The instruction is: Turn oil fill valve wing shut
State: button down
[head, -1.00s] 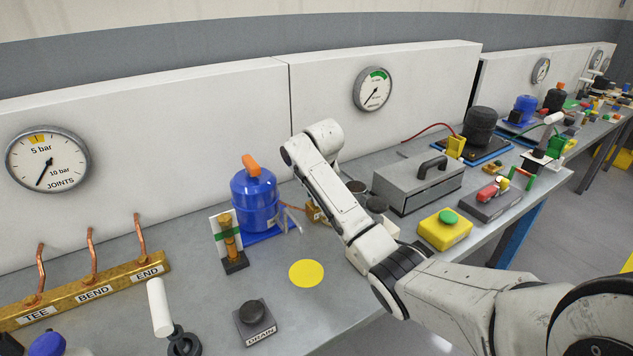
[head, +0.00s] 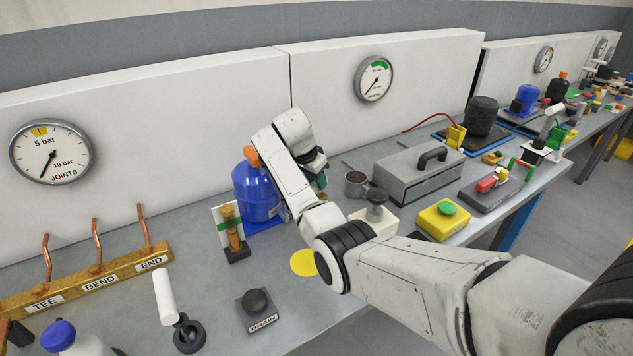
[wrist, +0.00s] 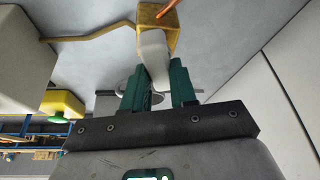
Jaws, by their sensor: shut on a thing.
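The oil fill valve is a brass-yellow block (wrist: 160,15) with a copper pipe, at the top of the wrist view. Its wing, a pale grey-white lever (wrist: 154,50), points down from the block towards my gripper (wrist: 157,78). The green fingers sit on either side of the wing's lower end and are shut on it. In the head view my gripper (head: 320,181) is beside the blue compressor (head: 258,192), on its right. My own wrist hides most of the valve and the wing there.
A metal cup (head: 355,184), a white block with a dark knob (head: 375,221) and a grey toolbox (head: 417,178) stand right of my gripper.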

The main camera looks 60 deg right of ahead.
jog(key=shift+w+m+g+b, duration=0.1)
jog(key=shift+m+g+b, duration=0.4)
jog(key=shift+m+b, duration=0.75)
jog(key=shift+m+p, duration=0.3)
jog(key=shift+m, duration=0.25)
jog(key=c, duration=0.9)
grip_release()
notch_tip(320, 180, up, 3)
jog(key=shift+r+y, duration=0.2)
jog(key=shift+y, duration=0.1)
jog(key=s+a+r+p, duration=0.3)
jog(key=s+a+r, duration=0.4)
jog(key=s, duration=0.5)
notch_tip(320, 180, up, 3)
jog(key=shift+f, duration=0.2)
